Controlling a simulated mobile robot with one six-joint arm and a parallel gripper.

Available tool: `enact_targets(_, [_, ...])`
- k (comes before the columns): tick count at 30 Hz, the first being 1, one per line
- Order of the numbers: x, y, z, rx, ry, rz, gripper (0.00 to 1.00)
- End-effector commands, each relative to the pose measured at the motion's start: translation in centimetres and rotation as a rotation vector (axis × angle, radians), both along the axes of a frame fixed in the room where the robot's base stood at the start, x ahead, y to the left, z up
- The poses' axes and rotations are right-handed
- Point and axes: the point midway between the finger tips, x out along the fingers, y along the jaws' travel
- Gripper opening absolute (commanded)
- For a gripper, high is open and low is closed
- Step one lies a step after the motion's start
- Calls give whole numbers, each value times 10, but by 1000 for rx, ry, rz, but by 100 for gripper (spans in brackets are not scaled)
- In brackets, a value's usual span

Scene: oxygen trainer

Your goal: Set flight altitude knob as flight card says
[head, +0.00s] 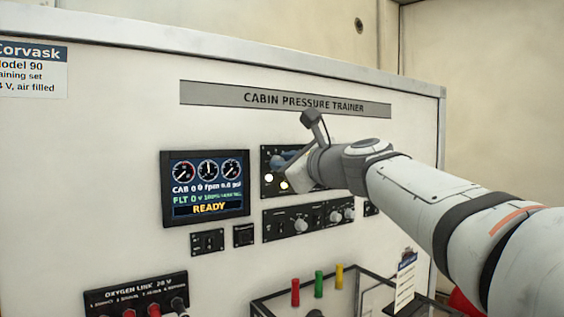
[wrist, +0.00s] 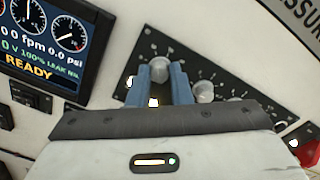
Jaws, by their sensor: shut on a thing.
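My gripper (head: 281,161) is at the upper knob panel (head: 267,189) of the trainer, and the arm hides most of that panel. In the wrist view the blue fingers of my gripper (wrist: 158,82) are shut on a round grey knob (wrist: 160,68), one on each side. The label of this knob is not readable. A screen (head: 206,188) to the left reads CAB 0, FLT 0 and READY. A white card (head: 405,279) stands at the lower right; its text is too small to read.
Another grey knob (wrist: 203,91) sits just right of the held one. A lower knob panel (head: 307,219) is below my gripper. Red, green and yellow posts (head: 319,284) rise from a dark-edged case. An oxygen link panel (head: 136,297) is at the lower left.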

Motion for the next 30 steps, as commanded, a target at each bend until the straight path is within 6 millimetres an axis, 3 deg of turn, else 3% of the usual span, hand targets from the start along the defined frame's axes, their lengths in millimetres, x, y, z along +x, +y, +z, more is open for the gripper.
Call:
enact_targets(6, [2,1,-7,-6,11,4,0])
enact_targets(7, [2,1,-7,-6,11,4,20])
enact_targets(10, [1,1,-6,-5,9,4,27])
enact_targets(20, [-5,-4,-4,-3,3,-1,27])
enact_targets(30, [-50,-36,-5,-4,4,-2,27])
